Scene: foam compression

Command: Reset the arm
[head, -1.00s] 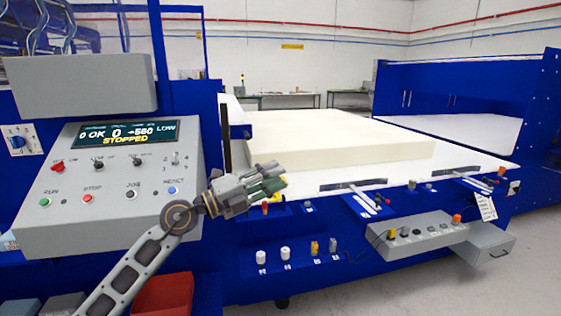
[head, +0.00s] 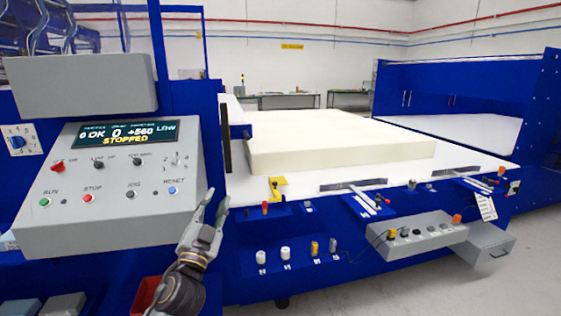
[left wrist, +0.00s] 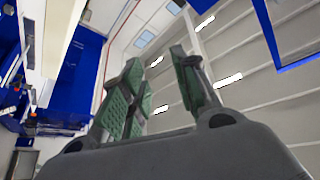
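My left gripper (head: 215,202) is in the lower middle of the head view, pointing upward, just right of the grey control panel (head: 95,218) and in front of the blue machine. Its fingers stand apart with nothing between them. In the left wrist view the green-padded fingers (left wrist: 160,92) are also apart and empty, with ceiling and wall behind them. My right gripper is in neither view. The panel's display (head: 125,133) reads STOPPED. A cream foam block (head: 340,140) lies flat on the white table (head: 470,160).
A red bin (head: 146,292) sits low, partly behind my left arm. A yellow bracket (head: 277,188) stands at the table's front edge. Below it are several white and coloured knobs (head: 286,253). A grey control box (head: 418,238) juts out at the right. Open floor (head: 400,290) shows in front.

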